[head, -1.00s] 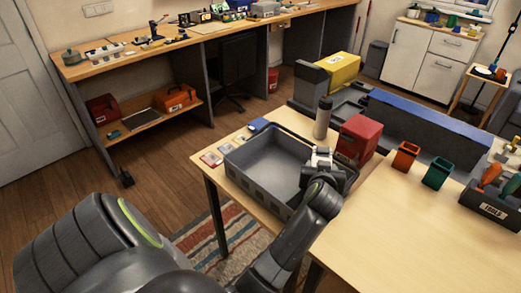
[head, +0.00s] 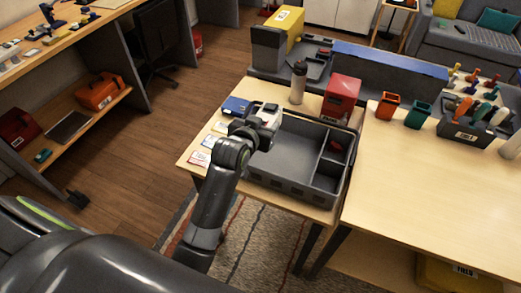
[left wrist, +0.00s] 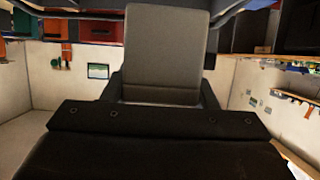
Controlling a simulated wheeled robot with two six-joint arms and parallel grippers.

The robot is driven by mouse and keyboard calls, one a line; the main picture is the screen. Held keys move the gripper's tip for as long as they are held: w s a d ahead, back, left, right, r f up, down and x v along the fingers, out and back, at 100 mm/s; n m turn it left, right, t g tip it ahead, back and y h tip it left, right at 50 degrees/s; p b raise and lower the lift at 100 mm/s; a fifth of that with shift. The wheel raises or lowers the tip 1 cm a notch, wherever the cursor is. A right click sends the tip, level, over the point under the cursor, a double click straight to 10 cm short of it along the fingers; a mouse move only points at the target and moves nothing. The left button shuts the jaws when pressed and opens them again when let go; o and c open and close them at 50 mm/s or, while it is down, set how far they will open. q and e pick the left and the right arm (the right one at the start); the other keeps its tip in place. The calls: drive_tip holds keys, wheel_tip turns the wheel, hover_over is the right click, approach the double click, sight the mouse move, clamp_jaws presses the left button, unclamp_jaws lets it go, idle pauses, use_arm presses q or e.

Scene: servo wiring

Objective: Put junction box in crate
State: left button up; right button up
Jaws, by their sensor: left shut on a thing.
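The crate (head: 282,152) is a grey open tray with divided compartments at its right, on the wooden table in the head view. My left gripper (head: 266,127) is at the crate's back left corner, above the rim. It is shut on a pale grey box that looks like the junction box (left wrist: 163,50), which fills the middle of the left wrist view. In the head view the arm and gripper hide much of the held box. A small red item (head: 336,146) lies in a right compartment. My right gripper is not in view.
Orange (head: 386,105) and green (head: 417,113) cups stand on the right table, whose front is clear.

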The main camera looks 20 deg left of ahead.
use_arm(q)
drive_tip(key=f, duration=0.5)
drive_tip(key=shift+d+f, duration=0.15)
drive_tip(key=shift+d, duration=0.1)
drive_tip(key=shift+a+f, duration=0.1)
drive_tip(key=shift+f, duration=2.75)
drive_tip(key=o, duration=1.1)
drive_tip(key=shift+r, duration=0.45)
drive_tip(key=shift+s+r+p, duration=0.2)
drive_tip(key=shift+p, duration=0.1)
drive_tip(key=b+v, duration=0.1)
drive_tip(key=v, duration=1)
drive_tip(key=shift+s+r, duration=0.25)
drive_tip(key=shift+s, duration=0.05)
